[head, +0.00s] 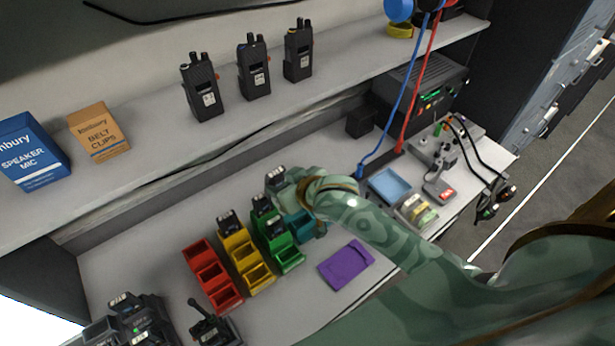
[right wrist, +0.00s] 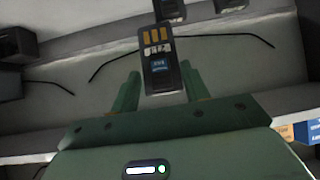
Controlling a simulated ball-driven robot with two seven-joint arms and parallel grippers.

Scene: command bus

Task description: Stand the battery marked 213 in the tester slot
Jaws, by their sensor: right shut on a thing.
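My right gripper (head: 291,185) is shut on a dark battery (head: 275,178), held up above the coloured bins. In the right wrist view the battery (right wrist: 160,66) stands upright between the two green fingers of the gripper (right wrist: 161,84), with gold contacts at its top and a small blue label. Its number is too blurred to read. Other dark batteries stand in the bins, one in the yellow row (head: 229,221) and others in the green row (head: 275,228). I cannot tell for sure which device has the tester slot. My left gripper is out of view.
Red bins (head: 210,272), yellow bins (head: 245,262) and green bins (head: 289,258) stand on the bench. A purple cloth (head: 346,266) lies right of them. A black charger (head: 135,318) is at lower left. Radios (head: 254,68) stand on the shelf above; blue and red cables hang at right.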

